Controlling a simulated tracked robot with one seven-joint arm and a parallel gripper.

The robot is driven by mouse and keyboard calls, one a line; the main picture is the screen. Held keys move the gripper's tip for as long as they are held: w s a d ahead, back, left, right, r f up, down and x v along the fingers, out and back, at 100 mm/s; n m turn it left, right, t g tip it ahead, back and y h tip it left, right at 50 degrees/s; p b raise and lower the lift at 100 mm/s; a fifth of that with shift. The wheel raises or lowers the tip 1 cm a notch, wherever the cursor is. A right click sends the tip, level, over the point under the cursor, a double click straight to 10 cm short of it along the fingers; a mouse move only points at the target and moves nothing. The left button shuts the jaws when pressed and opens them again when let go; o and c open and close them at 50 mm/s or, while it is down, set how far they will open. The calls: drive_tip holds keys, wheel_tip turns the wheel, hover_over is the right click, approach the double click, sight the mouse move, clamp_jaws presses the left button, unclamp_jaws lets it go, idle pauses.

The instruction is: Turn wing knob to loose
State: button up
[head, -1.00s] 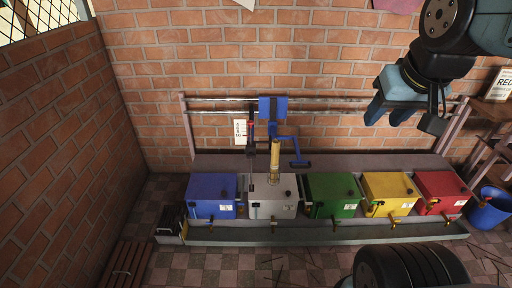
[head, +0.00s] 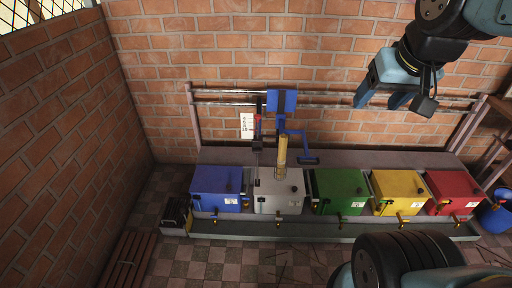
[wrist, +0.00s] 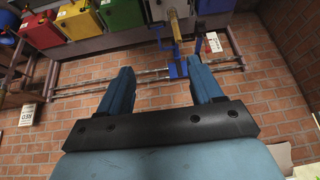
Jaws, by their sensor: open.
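My gripper (head: 381,101) hangs at the upper right in the head view, in front of the brick wall. Its two blue fingers are spread and empty, also in the wrist view (wrist: 161,70). A blue carriage (head: 282,101) sits on the rails, with a blue crank (head: 308,160) and a brass cylinder (head: 282,150) below it. Under it stands the grey box (head: 277,203). A small red part (head: 258,124) shows on a dark upright beside the carriage. Small brass fittings show on the box fronts. I cannot tell which small part is the wing knob. My gripper touches none of these.
Blue (head: 216,181), green (head: 341,185), yellow (head: 398,187) and red (head: 453,187) boxes stand in a row on a low bench. Two horizontal rails (head: 370,107) run along the wall. A blue bucket (head: 495,216) is at the far right. Checkered floor lies in front.

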drive_tip(key=shift+o, duration=0.3)
drive_tip(key=w+a+f, duration=0.1)
drive_tip(key=w, duration=0.4)
drive_tip(key=w+a+f+y, duration=0.1)
drive_tip(key=w+a, duration=0.1)
drive_tip(key=w, duration=0.3)
drive_tip(key=shift+a+f+m, duration=0.25)
drive_tip(key=shift+a+m, duration=0.05)
drive_tip(key=w+a+f+m+t, duration=0.1)
drive_tip(key=w+a+f+m, duration=0.1)
drive_tip(key=w+a+f, duration=0.6)
drive_tip(key=w+a+f+m+t, duration=0.1)
drive_tip(key=w+a+f, duration=0.4)
drive_tip(key=w+f, duration=0.6)
drive_tip(key=t+h, duration=0.4)
drive_tip(key=t, duration=0.2)
approach(257, 150)
wheel_tip(257, 150, up, 3)
drive_tip(key=s+d, duration=0.2)
drive_tip(key=s+f+n+t+y, duration=0.25)
drive_tip(key=s+f+t, duration=0.2)
drive_tip(key=f, duration=0.25)
drive_tip(key=w, duration=1.3)
drive_tip(key=shift+w+a+n, duration=0.2)
drive_tip(key=shift+w+n, duration=0.1)
drive_tip(key=shift+n, duration=0.05)
drive_tip(key=shift+r+h, duration=0.1)
drive_tip(key=shift+h, duration=0.15)
drive_tip(key=shift+c, duration=0.4)
